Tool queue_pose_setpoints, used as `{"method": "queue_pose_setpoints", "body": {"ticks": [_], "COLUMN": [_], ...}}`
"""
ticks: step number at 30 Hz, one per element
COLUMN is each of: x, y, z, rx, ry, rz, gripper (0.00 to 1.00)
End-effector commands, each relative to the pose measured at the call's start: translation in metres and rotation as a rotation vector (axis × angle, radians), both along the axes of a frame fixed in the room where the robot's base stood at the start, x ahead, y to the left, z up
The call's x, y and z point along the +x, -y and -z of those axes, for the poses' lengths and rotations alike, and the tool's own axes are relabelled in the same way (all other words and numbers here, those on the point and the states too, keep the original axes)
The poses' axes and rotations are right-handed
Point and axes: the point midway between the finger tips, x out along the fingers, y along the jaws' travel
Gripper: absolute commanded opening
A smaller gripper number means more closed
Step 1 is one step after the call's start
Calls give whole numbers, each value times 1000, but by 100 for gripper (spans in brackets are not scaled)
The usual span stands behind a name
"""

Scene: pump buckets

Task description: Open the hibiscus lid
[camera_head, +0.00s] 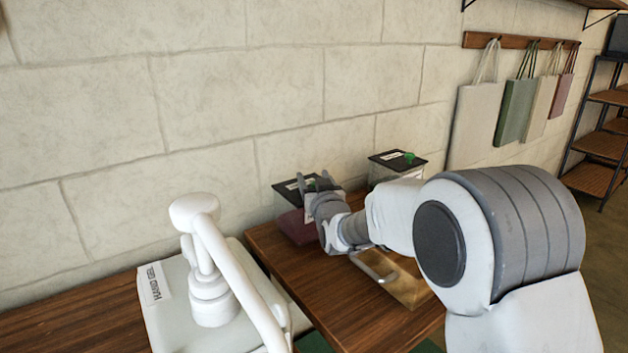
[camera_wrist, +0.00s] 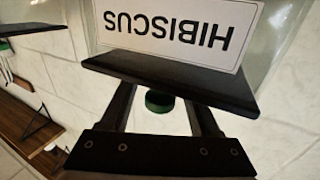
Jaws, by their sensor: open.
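The hibiscus bucket (camera_head: 296,226) stands on the wooden table against the wall, dark red in its lower part. Its black lid (camera_head: 290,188) lies flat on top and looks closed. The wrist view is upside down and shows the HIBISCUS label (camera_wrist: 180,30), the black lid's edge (camera_wrist: 170,80) and a green knob (camera_wrist: 160,102) on the lid. My gripper (camera_head: 315,181) is open at the lid, with one finger on each side of the knob. I cannot tell whether the fingers touch the knob. My gripper and forearm hide part of the bucket in the head view.
A second bucket (camera_head: 398,168) with a black lid and green knob stands to the right, partly behind my arm. Bags (camera_head: 478,125) hang at right.

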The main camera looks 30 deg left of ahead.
Motion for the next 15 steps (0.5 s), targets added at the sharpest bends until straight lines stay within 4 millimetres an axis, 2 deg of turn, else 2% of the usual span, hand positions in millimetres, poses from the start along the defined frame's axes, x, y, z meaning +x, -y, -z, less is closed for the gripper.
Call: {"method": "queue_pose_setpoints", "body": {"ticks": [6, 15], "x": [0, 0], "y": [0, 0], "z": [0, 0], "rx": [0, 0], "ry": [0, 0], "rz": [0, 0], "gripper": [61, 7]}}
